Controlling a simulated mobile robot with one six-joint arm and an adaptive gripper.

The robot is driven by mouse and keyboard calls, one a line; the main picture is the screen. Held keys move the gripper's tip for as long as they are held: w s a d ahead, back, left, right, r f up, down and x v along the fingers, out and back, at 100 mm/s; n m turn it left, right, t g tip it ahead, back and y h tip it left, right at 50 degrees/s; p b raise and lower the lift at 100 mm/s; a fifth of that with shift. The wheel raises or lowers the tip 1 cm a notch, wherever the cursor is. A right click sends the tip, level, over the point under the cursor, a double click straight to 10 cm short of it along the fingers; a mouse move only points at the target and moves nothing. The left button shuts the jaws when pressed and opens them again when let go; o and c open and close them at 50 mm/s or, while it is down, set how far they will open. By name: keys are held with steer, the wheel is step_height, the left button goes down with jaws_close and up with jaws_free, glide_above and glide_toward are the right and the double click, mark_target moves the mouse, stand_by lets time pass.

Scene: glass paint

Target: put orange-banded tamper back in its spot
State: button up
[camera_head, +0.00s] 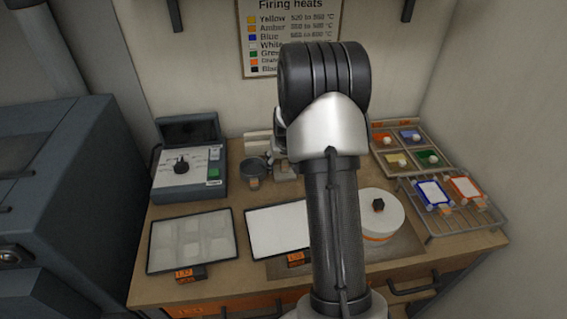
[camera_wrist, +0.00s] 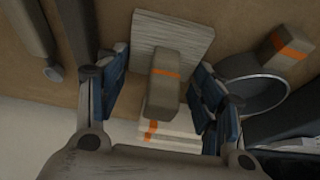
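Gaps show between the block and both pads. I cannot tell how far the fingertips are above the plate. In the head view my arm hides the gripper and most of this spot. The tamper's spot cannot be told for certain.
A pale stack with an orange mark (camera_wrist: 170,130) is close by the block. A round dark dish (camera_wrist: 252,95) with an orange-banded handle (camera_wrist: 285,48) is beside one finger. In the head view, a control box (camera_head: 188,165), white lidded pot (camera_head: 381,215) and wire rack (camera_head: 455,220) surround my arm.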

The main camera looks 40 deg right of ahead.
steer(key=o, duration=0.4)
